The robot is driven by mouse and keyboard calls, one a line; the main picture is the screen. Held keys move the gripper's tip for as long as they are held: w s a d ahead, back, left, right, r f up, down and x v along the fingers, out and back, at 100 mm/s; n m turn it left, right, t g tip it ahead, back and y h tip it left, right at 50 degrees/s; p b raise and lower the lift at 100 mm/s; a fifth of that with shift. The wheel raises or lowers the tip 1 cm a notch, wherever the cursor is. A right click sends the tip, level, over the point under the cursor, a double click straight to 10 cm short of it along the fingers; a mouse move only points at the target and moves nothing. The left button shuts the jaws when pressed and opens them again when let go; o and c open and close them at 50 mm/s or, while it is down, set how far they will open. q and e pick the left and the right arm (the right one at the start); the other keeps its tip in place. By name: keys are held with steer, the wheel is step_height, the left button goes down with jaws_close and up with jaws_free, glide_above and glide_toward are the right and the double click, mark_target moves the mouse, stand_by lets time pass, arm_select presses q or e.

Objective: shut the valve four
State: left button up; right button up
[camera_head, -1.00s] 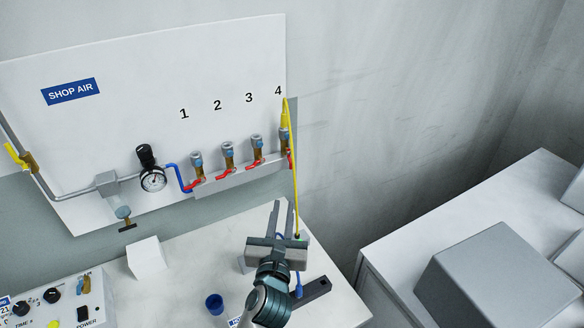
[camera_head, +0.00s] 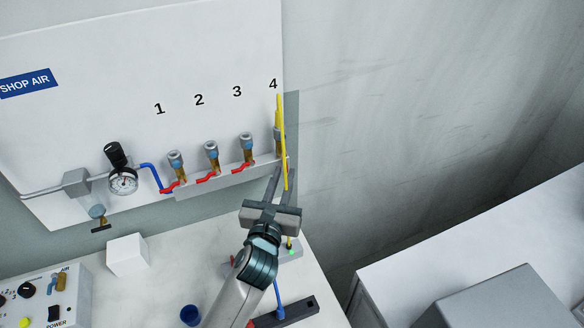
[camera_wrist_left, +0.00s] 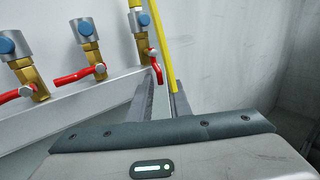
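Valve four (camera_head: 278,140) is the rightmost valve on the wall manifold, under the number 4. In the head view that handle is mostly hidden. A yellow hose (camera_head: 282,120) hangs from the valve. In the wrist view the hose (camera_wrist_left: 163,45) comes down to the fingers. My left gripper (camera_head: 280,180) is open, its fingers reaching up just below the valve. My right gripper is not in view.
Valves one (camera_head: 176,168), two (camera_head: 212,158) and three (camera_head: 247,150) stand to the left with red handles. A pressure gauge (camera_head: 123,181) is further left. A white block (camera_head: 127,255) and a blue cup (camera_head: 190,315) are on the bench. Bare wall lies to the right.

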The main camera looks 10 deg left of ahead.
arm_select(q)
steer(key=shift+w, duration=0.4)
steer(key=shift+c, duration=0.7)
jaws_close()
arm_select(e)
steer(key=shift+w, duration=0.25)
arm_select(q)
steer(key=shift+s+r, duration=0.1)
steer(key=shift+r, duration=0.05)
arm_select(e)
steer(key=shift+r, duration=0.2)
